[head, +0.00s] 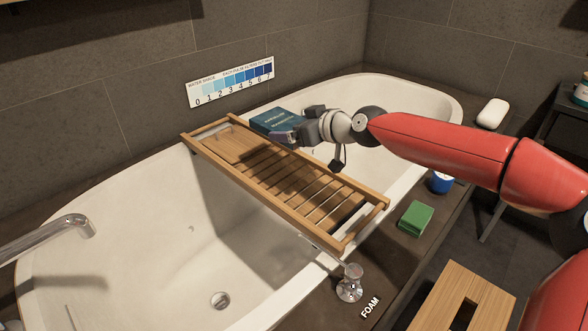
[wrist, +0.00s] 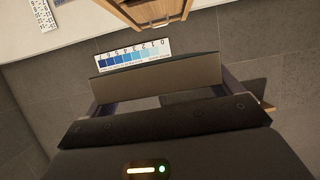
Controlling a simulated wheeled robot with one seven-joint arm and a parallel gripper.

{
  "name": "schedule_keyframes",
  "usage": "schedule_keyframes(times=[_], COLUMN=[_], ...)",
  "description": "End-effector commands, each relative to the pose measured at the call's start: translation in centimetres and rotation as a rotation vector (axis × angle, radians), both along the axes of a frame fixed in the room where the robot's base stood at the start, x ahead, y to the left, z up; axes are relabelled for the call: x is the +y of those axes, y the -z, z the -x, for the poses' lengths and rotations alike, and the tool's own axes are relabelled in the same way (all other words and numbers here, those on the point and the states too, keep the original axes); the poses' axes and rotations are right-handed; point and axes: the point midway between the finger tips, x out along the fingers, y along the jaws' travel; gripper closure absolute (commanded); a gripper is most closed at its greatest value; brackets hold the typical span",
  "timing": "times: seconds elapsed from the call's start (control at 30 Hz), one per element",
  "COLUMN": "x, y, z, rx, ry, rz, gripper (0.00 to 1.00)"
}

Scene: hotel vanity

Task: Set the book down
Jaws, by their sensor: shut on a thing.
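The book (head: 276,119) is dark blue with pale lettering on its cover. In the head view it is beside the far long edge of the wooden bath tray (head: 236,144), over the tub. My gripper (head: 291,135) comes from the right and is shut on the book. In the wrist view the book (wrist: 155,76) spans the space in front of my gripper as a dark slab, with most of its cover hidden. The gap between the book and the tray's slats is hard to judge.
The tray lies across the white bathtub (head: 130,200); its slats look bare. A faucet (head: 60,232) is at the left. A green block (head: 416,219), blue jar (head: 441,183) and white soap (head: 492,113) are on the right ledge. A blue number strip (head: 231,83) is on the wall.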

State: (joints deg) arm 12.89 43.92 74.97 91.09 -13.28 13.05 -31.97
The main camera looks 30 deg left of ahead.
Motion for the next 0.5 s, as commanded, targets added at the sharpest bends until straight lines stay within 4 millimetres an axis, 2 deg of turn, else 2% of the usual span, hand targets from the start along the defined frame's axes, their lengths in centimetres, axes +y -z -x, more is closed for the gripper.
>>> schedule_keyframes(times=[0.03,0.2,0.3,0.5], x=[0.0,0.1,0.1,0.0], y=[1.6,5.5,6.8,8.1], z=[0.0,0.1,0.1,0.0], rx=[0.004,0.003,0.002,-0.001], ry=[-0.002,-0.001,-0.001,-0.001], rz=[0.001,0.0,0.0,0.0], gripper=[0.39,0.39,0.39,0.39])
